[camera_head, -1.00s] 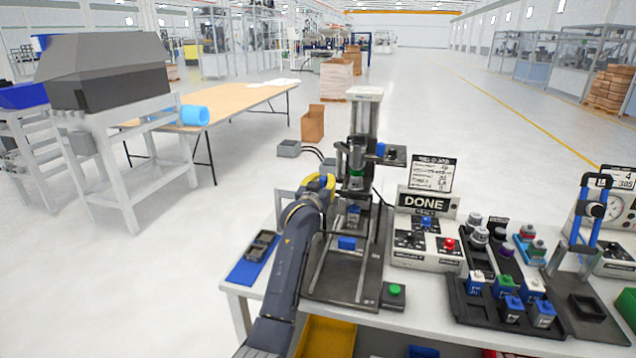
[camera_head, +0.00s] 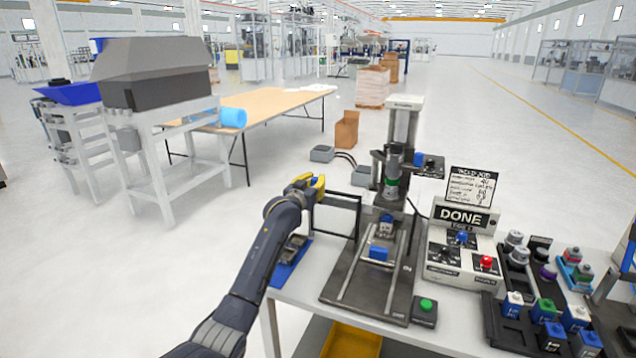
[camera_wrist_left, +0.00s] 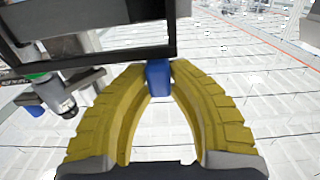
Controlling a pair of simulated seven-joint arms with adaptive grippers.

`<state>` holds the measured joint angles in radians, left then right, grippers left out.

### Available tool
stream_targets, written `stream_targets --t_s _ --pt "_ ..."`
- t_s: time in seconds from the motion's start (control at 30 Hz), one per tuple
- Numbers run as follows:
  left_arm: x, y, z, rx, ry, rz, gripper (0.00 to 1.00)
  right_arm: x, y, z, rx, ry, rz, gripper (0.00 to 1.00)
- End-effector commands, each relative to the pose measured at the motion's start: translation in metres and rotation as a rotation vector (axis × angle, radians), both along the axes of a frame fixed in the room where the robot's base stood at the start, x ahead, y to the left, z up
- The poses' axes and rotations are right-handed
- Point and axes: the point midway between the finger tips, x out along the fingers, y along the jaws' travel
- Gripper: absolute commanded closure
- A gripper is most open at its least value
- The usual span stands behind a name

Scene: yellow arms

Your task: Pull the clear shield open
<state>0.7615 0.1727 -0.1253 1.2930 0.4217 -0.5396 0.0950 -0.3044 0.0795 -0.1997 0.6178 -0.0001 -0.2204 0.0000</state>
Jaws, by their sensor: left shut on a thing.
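The clear shield (camera_head: 337,212) is a see-through panel in a thin black frame, standing out to the left of the press (camera_head: 398,165). In the left wrist view its black frame (camera_wrist_left: 110,55) crosses the top left. My left gripper (camera_head: 316,184) has yellow fingers and is at the shield's outer left edge. In the left wrist view my left gripper (camera_wrist_left: 160,72) is shut on a small blue handle (camera_wrist_left: 159,80) at the frame's corner. The space in front of the press column looks uncovered. My right gripper is not in view.
A blue block (camera_head: 379,253) sits on the fixture rails below the press. The DONE control box (camera_head: 455,250) and a green button (camera_head: 426,305) stand to the right.

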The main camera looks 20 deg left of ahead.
Motion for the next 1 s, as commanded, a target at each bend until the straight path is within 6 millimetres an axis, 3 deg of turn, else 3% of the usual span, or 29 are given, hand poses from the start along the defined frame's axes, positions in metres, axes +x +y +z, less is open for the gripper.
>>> stream_targets --t_s 0.17,0.2,0.37,0.73,1.0 --pt "0.000 0.000 0.002 0.000 -0.003 0.000 1.00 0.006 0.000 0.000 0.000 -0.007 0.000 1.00" --pt "0.000 0.000 0.002 0.000 -0.003 0.000 0.76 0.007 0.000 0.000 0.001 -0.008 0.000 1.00" --pt "0.000 0.000 0.001 0.000 -0.002 0.000 0.58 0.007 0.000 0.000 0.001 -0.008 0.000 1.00" --pt "-0.004 0.000 0.000 0.000 -0.002 0.000 0.56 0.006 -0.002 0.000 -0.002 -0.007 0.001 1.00" --pt "-0.032 0.003 0.000 0.000 -0.002 0.000 0.56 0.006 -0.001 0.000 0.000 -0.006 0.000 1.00"
